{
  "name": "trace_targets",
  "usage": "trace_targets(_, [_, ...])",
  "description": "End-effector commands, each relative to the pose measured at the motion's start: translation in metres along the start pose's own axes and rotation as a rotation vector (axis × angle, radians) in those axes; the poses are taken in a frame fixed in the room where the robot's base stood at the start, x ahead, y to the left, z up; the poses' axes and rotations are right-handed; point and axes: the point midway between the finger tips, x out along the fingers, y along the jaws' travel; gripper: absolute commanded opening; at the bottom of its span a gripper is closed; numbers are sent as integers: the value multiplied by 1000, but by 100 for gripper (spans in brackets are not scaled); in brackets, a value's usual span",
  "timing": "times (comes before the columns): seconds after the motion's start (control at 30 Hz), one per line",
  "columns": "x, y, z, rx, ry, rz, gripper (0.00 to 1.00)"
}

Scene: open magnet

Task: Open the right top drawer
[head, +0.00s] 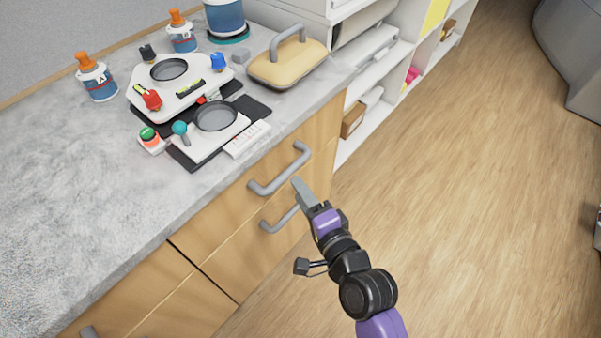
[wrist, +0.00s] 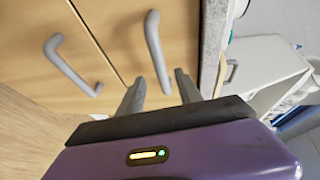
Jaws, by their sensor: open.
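The right top drawer (head: 232,205) is shut, with a pale wood front just under the grey countertop. Its grey bar handle (head: 280,168) also shows in the wrist view (wrist: 153,45). My gripper (head: 298,183) is open and empty in front of the drawer, close to the right half of this handle. In the wrist view my two fingertips (wrist: 160,77) appear on either side of the handle's lower end. I cannot tell whether they touch it or how deep they reach. The lower drawer's handle (head: 278,220), also in the wrist view (wrist: 68,65), is partly hidden by my gripper in the head view.
The countertop (head: 60,200) holds a white device with knobs (head: 180,90), a tan case with a handle (head: 287,65) and small bottles (head: 97,78). White shelving (head: 385,85) stands beyond the cabinet. The wooden floor (head: 470,200) to the right is clear.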

Motion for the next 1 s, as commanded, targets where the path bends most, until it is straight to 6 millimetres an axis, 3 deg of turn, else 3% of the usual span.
trace_targets(0.53, [68,0,-1,4,2,-1,41])
trace_targets(0.93, [77,0,-1,5,3,-1,41])
trace_targets(1.0, [77,0,-1,5,3,-1,30])
